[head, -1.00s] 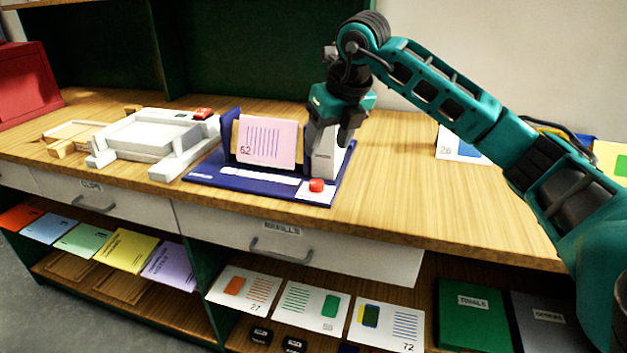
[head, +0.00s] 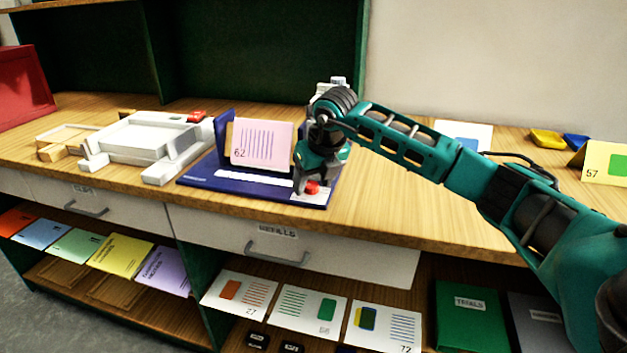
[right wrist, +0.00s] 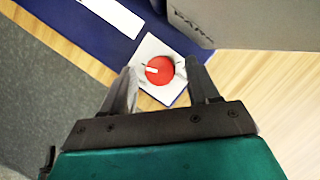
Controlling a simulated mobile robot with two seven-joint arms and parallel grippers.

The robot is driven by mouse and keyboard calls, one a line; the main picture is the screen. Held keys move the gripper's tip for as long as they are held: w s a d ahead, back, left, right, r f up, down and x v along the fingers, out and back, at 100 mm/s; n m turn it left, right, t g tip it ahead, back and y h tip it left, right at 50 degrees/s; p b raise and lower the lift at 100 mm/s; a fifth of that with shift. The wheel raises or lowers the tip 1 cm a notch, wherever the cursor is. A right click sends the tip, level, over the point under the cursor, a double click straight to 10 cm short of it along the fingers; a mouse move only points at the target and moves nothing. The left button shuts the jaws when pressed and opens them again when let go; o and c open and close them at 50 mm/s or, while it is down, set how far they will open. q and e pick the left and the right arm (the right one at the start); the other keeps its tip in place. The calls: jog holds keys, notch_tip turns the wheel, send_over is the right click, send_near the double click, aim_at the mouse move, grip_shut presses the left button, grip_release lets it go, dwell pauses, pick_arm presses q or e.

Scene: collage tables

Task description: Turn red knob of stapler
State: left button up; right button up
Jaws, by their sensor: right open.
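The red knob (head: 311,187) sits on a white plate at the front right corner of the blue stapler base (head: 225,182). In the right wrist view the red knob (right wrist: 160,70) has a white mark pointing left. My right gripper (head: 312,188) is open at the knob, and in the right wrist view its fingertips (right wrist: 158,72) stand on either side of it. I cannot tell whether they touch it. A pink card (head: 262,143) marked 62 stands upright on the base. The grey stapler body (right wrist: 190,18) is mostly hidden behind my arm in the head view. My left gripper is not in view.
A white machine (head: 145,140) with a red part stands left of the stapler. The table's front edge (head: 400,236) runs close below the knob. Cards and yellow and blue objects lie at the right back. The wooden top (head: 400,205) right of the stapler is clear.

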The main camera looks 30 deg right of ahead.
jog(key=shift+c, duration=0.2)
jog(key=c, duration=1)
